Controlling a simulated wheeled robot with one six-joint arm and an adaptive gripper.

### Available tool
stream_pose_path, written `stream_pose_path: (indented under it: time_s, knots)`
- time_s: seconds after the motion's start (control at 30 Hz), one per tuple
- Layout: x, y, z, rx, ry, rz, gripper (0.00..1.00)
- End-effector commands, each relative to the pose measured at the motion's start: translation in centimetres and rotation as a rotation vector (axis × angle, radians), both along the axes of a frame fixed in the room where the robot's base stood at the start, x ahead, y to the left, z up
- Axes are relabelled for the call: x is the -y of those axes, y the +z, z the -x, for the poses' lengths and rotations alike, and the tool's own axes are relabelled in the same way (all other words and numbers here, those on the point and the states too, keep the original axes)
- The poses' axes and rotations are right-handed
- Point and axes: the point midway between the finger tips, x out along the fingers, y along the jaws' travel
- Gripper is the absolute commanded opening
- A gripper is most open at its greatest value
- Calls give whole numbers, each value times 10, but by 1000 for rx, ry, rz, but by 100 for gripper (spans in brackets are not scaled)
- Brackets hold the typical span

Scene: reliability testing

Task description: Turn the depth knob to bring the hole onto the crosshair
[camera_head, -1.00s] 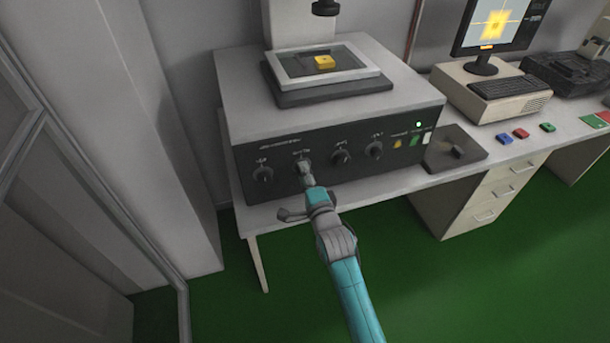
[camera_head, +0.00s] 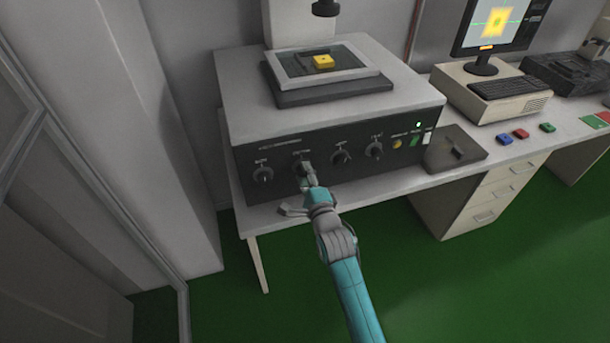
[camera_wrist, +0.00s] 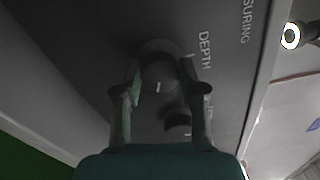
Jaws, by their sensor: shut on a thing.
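My gripper (camera_head: 305,168) is shut on the depth knob (camera_head: 303,164), second from the left on the dark front panel. In the wrist view the fingers (camera_wrist: 160,92) stand on both sides of the round dark knob (camera_wrist: 157,76), below the printed word DEPTH. A short white mark shows on the knob's face. A yellow block (camera_head: 323,61) lies on the glass stage (camera_head: 352,73) on top of the machine. The monitor (camera_head: 497,25) shows a yellow shape with green crosshair lines over it; the hole is too small to make out.
Other knobs (camera_head: 263,174) (camera_head: 341,154) (camera_head: 374,150) sit beside the held one. A keyboard (camera_head: 510,86) and small coloured blocks (camera_head: 521,134) are further right on the bench.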

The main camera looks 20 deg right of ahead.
Motion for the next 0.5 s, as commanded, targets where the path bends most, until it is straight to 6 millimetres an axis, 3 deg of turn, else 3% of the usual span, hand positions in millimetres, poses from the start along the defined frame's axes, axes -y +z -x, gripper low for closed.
stream_pose_path:
  time_s: [0.03,0.07,0.13,0.5]
  knots:
    - [-1,-3,0,-5,1,0,6]
    - [-1,-3,0,-5,1,0,46]
    - [-1,-2,0,-5,1,0,63]
    - [0,-1,2,-2,0,1,66]
